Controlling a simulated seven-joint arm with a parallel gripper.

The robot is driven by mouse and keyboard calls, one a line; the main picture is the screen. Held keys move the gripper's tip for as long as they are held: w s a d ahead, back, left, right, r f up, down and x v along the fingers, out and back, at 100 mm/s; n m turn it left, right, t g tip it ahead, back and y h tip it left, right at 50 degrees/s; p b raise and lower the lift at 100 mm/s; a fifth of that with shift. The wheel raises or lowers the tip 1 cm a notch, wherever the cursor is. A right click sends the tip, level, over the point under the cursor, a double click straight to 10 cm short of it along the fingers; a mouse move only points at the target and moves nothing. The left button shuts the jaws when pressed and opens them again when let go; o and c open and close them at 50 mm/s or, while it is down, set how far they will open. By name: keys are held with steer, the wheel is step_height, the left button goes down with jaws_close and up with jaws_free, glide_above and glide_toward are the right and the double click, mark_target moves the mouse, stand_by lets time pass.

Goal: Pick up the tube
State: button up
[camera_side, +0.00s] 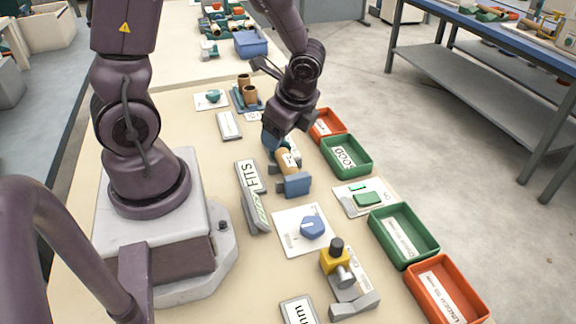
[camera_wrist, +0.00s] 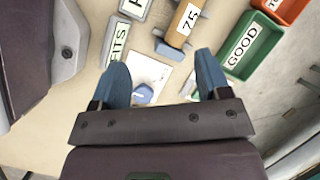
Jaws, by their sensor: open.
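A brown tube (camera_side: 286,161) with a white label lies across a blue cradle (camera_side: 294,185) near the middle of the table. In the wrist view the tube (camera_wrist: 183,27) shows at the top, marked "75", with part cut off by the frame edge. My gripper (camera_side: 277,140) is at the tube's far end in the side view, its blue fingers partly hiding it. In the wrist view my gripper (camera_wrist: 161,65) is open, with nothing held between its spread fingers. Whether a finger touches the tube I cannot tell.
Green bins, one marked "GOOD" (camera_side: 347,157), and orange bins (camera_side: 446,291) line the right edge. Sign blocks (camera_side: 250,177) lie left.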

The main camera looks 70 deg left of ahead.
mark_target(290, 164)
steer(key=w+a+f+m, duration=0.1)
steer(key=f+m, duration=0.1)
steer(key=f, duration=0.3)
steer(key=w+a+f+m+t, duration=0.1)
steer(key=a+f+m, duration=0.1)
steer(key=f, duration=0.2)
steer(key=w+a+f+m, duration=0.1)
steer(key=a+f+m, duration=0.1)
steer(key=f, duration=0.3)
steer(key=shift+f+m, duration=0.3)
steer(key=shift+m, duration=0.2)
steer(key=shift+c, duration=0.3)
steer(key=c, duration=0.9)
